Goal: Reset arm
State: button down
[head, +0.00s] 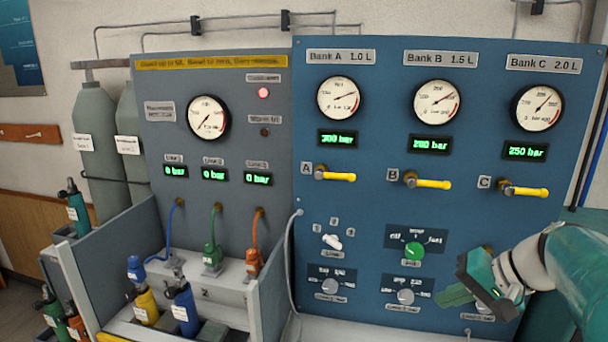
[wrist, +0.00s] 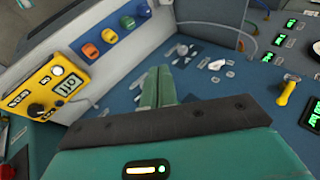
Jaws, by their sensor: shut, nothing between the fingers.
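My gripper (head: 446,296) is at the lower right of the head view, in front of the lower right part of the blue panel. Its green fingers are shut with nothing between them. They also show in the wrist view (wrist: 158,86), pressed together and pointing away toward the blue panel with white switches. My gripper covers part of a small knob and its label at the panel's lower right. I cannot tell whether the fingertips touch the panel; no object is held.
The blue panel (head: 366,208) carries gauges, displays, yellow levers (head: 432,182) and a green knob (head: 414,251). Left of it stand a grey panel (head: 221,140) and an open rack with blue and yellow bottles (head: 184,308). The wrist view shows a yellow box (wrist: 57,86) at left.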

jog(key=s+a+f+n+h, duration=0.2)
jog(key=s+a+h, duration=0.1)
jog(key=s+a, duration=0.3)
jog(key=s+a+f+n+h, duration=0.2)
jog(key=s+a+f+n, duration=0.1)
jog(key=s+a, duration=0.3)
jog(key=shift+s+a+h, duration=0.3)
jog(key=shift+a+h, duration=0.1)
jog(key=shift+a, duration=0.15)
jog(key=shift+w, duration=0.1)
